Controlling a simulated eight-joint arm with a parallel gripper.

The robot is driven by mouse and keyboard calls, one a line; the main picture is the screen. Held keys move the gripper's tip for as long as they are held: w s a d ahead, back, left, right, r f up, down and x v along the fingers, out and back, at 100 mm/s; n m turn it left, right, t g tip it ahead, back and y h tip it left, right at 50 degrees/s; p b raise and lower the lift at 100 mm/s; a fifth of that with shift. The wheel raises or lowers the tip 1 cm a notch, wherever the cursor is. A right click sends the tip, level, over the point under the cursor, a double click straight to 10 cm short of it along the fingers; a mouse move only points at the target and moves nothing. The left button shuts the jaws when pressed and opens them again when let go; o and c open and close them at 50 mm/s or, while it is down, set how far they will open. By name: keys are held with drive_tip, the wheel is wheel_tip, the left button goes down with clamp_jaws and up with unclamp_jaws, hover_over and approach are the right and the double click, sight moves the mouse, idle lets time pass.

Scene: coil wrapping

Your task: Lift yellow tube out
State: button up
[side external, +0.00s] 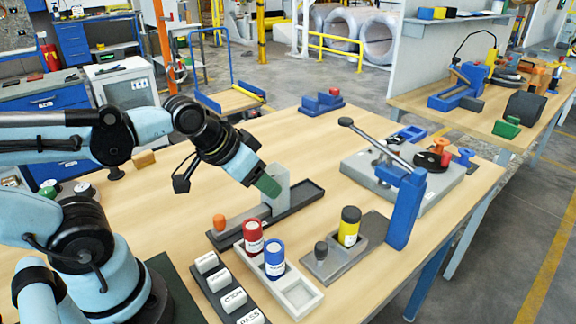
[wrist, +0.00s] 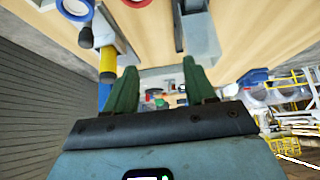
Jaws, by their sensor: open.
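The yellow tube (side external: 348,233) with a black top stands upright in a grey holder (side external: 330,270) on the table. It also shows in the wrist view (wrist: 108,62), just left of the left green finger. My gripper (side external: 268,187) is up and to the left of the tube in the side view, near an upright grey plate. In the wrist view, its green fingers (wrist: 160,70) are spread apart with nothing between them. The tube's lower end is hidden in the holder.
A red tube (side external: 253,236) and a blue tube (side external: 274,258) stand in a pale tray (side external: 306,308) left of the holder. A dark knob (side external: 321,250) and a tall blue post (side external: 405,210) flank the yellow tube. White labelled blocks (side external: 234,300) sit at the front.

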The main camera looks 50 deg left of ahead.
drive_tip(key=shift+o, duration=1)
drive_tip(key=m+g+h, duration=0.3)
drive_tip(key=m+g, duration=0.1)
drive_tip(key=m, duration=0.5)
approach(353, 224)
drive_tip(key=w+a+f, duration=0.1)
drive_tip(key=x, duration=0.5)
drive_tip(key=shift+w+f, duration=0.1)
drive_tip(key=shift+f, duration=0.3)
drive_tip(key=shift+x, duration=2.65)
drive_tip(key=shift+w, duration=0.15)
drive_tip(key=shift+r, duration=0.1)
drive_tip(key=c, duration=1.1)
